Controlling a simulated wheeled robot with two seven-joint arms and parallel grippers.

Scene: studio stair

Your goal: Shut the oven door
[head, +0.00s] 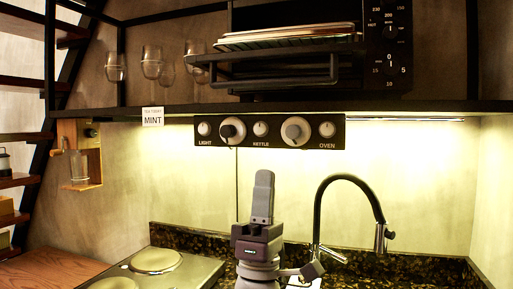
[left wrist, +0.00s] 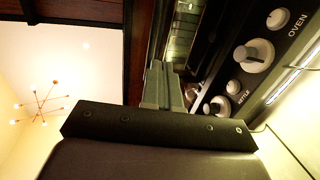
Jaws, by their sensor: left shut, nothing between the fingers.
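The oven (head: 388,45) stands on the shelf at the top of the head view, with its dials on the right. Its door (head: 275,70) appears swung down and out, with a dark bar handle at its front edge. Flat pale layers show just above the handle; I cannot tell exactly what they are. My left gripper (head: 263,182) points up, shut and empty, below the control panel and well below the door, apart from it. Its closed fingers also show in the left wrist view (left wrist: 162,85). My right gripper is out of view.
A control panel (head: 270,132) with several knobs hangs under the shelf edge (head: 440,106). Glasses (head: 151,62) stand on the shelf at left. A black tap (head: 350,180) rises right of my gripper. A hob (head: 155,262) lies at lower left. The wall between panel and counter is clear.

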